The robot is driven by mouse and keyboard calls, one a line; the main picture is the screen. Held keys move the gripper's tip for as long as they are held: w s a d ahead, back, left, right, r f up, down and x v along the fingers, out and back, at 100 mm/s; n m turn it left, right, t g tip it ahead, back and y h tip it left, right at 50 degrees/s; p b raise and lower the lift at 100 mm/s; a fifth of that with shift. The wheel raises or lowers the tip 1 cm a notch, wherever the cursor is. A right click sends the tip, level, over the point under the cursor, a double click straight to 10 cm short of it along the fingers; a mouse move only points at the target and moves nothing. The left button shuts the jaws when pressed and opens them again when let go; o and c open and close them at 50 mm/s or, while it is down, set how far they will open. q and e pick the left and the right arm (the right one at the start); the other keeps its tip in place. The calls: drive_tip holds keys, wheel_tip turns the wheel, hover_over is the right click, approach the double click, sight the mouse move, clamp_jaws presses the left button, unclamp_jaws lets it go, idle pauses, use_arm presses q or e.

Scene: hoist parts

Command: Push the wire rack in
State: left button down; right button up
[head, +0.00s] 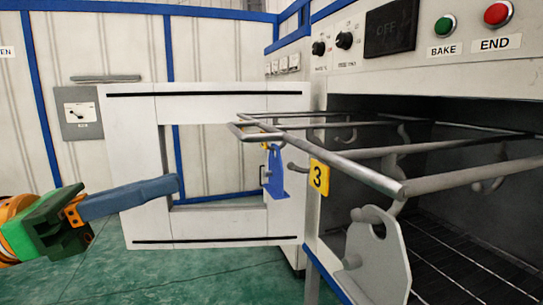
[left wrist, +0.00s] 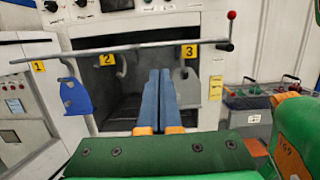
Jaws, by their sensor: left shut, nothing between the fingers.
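The wire rack (head: 345,172) sticks out of the open oven on the right in the head view, with a looped bar (head: 258,135) at its left end. In the left wrist view its long front bar (left wrist: 140,47) crosses the upper part. A blue plate (head: 273,172) and a grey plate (head: 378,258) hang under it; the blue plate (left wrist: 76,97) and grey plate (left wrist: 187,88) also show in the wrist view. My left gripper (head: 176,186) is shut and empty, left of the rack and apart from it. My right gripper is not in view.
The oven door (head: 130,165), white with a window opening, stands open behind my left gripper. Yellow number tags, including 3 (head: 319,177), sit along the rack. The oven panel (head: 455,75) has green and red buttons. Green floor (head: 170,275) is clear at lower left.

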use_arm(q)
drive_tip(key=p, duration=0.4)
approach(299, 148)
drive_tip(key=p+x, duration=0.3)
drive_tip(key=x, duration=0.3)
drive_tip(key=shift+d+r, duration=0.1)
drive_tip(key=shift+r, duration=0.15)
drive_tip(key=shift+w+d, duration=0.1)
drive_tip(key=shift+d, duration=0.2)
drive_tip(key=shift+f, duration=0.1)
